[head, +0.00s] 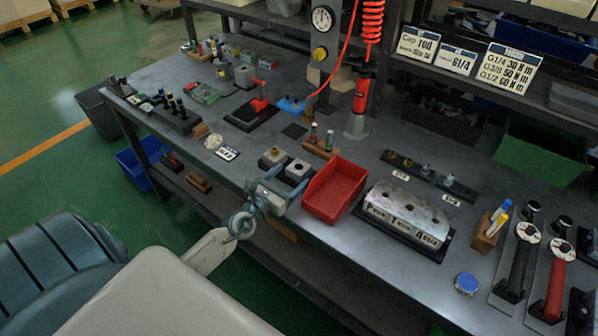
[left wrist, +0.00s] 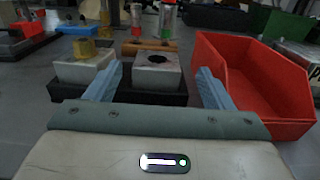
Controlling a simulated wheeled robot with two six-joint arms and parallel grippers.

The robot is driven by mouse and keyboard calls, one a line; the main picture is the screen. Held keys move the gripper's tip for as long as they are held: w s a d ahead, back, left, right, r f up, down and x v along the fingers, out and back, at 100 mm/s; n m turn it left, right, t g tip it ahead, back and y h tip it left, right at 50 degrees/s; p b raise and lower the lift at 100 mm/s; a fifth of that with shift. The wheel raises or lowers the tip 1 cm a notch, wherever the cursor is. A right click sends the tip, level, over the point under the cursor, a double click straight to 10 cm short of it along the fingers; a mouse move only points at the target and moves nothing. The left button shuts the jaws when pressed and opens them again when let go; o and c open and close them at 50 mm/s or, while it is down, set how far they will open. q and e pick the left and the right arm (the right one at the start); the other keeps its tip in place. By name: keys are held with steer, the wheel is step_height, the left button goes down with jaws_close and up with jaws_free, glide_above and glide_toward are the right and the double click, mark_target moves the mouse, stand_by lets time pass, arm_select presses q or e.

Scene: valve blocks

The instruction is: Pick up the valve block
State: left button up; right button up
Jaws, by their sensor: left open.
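A small pale grey block with a dark round hole in its top (head: 297,169) sits on a dark base near the table's front edge. It also shows in the left wrist view (left wrist: 152,72), beyond and between my fingers. A similar block with a brass-coloured fitting on top (head: 272,157) stands just left of it, also in the left wrist view (left wrist: 86,66). My left gripper (head: 284,184) is open and empty, in front of the holed block; it also shows in the left wrist view (left wrist: 160,82). I cannot tell whether a finger touches anything. My right gripper is not in view.
A red bin (head: 335,190) stands close to the right of the blocks; my right-hand finger is near its wall. A large silver lettered block (head: 408,211) lies further right. A wooden holder (head: 320,149) stands behind. A white label card (head: 227,153) lies to the left.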

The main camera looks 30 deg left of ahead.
mark_target(299, 166)
arm_select(q)
steer(key=shift+w, duration=0.65)
steer(key=w, duration=0.3)
steer(key=shift+w+b, duration=0.25)
steer(key=shift+b, duration=0.05)
steer(key=shift+w, duration=0.35)
steer(key=shift+s, duration=0.1)
steer(key=shift+c, duration=0.2)
steer(key=c, duration=1.2)
steer(key=shift+r, duration=0.1)
